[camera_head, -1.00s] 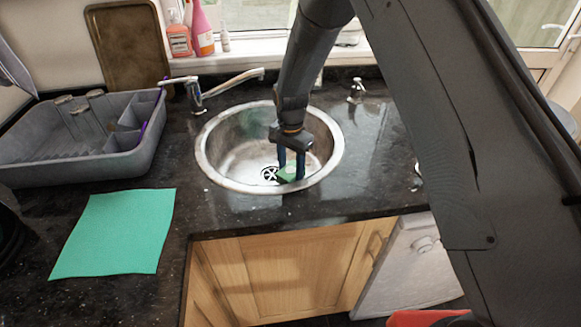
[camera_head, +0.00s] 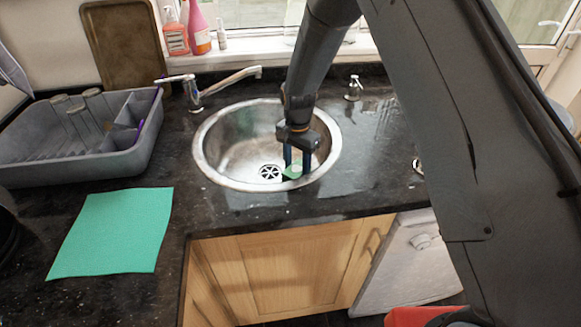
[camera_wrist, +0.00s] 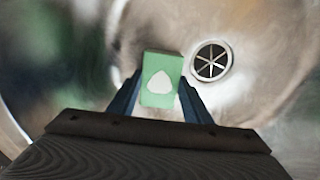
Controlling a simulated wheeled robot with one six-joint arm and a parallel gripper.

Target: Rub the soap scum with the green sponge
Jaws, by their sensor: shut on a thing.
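My gripper (camera_head: 297,168) reaches down into the round metal sink (camera_head: 215,165) and is shut on the green sponge (camera_head: 292,171). In the wrist view the sponge (camera_wrist: 160,68) sits between the two blue fingers and shows a pale, rounded patch on its face. The sponge is low in the bowl, just right of the drain (camera_head: 270,172); I cannot tell whether it touches the metal. The drain (camera_wrist: 211,61) also shows in the wrist view. I cannot clearly make out the soap scum.
A tap (camera_head: 225,83) reaches over the sink's back left. A grey dish rack (camera_head: 70,160) with glasses stands at the left, a green cloth (camera_head: 112,232) lies in front of it, and bottles (camera_head: 187,30) stand on the sill. A small dispenser (camera_head: 354,88) is behind right.

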